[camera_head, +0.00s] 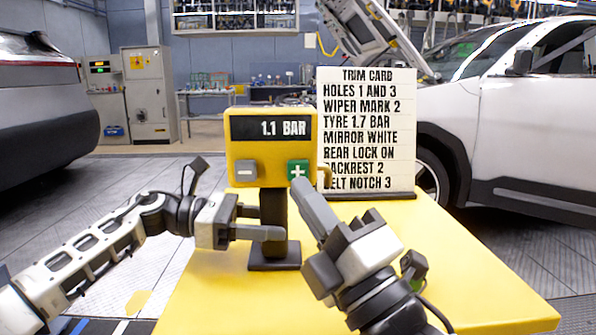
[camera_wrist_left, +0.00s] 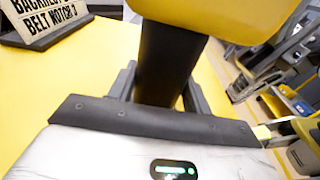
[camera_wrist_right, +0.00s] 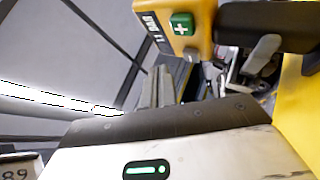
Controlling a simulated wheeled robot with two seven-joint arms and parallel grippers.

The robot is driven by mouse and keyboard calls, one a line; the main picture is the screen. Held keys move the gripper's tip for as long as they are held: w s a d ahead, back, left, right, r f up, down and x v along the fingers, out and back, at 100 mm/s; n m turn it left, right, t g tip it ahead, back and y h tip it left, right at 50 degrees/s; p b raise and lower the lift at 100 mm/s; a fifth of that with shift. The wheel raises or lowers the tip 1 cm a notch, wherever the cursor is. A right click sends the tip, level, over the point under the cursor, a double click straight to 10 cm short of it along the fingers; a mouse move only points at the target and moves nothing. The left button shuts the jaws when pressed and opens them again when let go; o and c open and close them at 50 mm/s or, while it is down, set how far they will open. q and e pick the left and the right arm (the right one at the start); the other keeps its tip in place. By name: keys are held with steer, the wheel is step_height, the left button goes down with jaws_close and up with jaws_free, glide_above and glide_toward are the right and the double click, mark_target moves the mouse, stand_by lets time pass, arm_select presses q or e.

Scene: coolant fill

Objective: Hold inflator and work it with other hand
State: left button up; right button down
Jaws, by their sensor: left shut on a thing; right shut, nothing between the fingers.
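The inflator is a yellow box (camera_head: 240,145) on a dark post (camera_head: 273,203) with a dark base (camera_head: 274,257), standing upright on the yellow table. Its display (camera_head: 271,127) reads 1.1 BAR. Below are a grey minus button (camera_head: 246,171) and a green plus button (camera_head: 298,169). My left gripper (camera_head: 270,222) is shut on the post under the box; the left wrist view shows the post (camera_wrist_left: 165,65) between its fingers. My right gripper (camera_head: 303,187) is shut and empty, tips just below the plus button. In the right wrist view the plus button (camera_wrist_right: 181,24) appears apart from the tips.
A white trim card (camera_head: 366,120) stands behind and right of the inflator; it lists TYRE 1.7 BAR. The yellow table (camera_head: 460,275) is clear at the right.

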mark_target(293, 166)
steer(key=shift+w, duration=1.95)
stand_by(0.6)
steer(key=shift+w, duration=0.4)
steer(key=shift+w, duration=0.5)
stand_by(4.6)
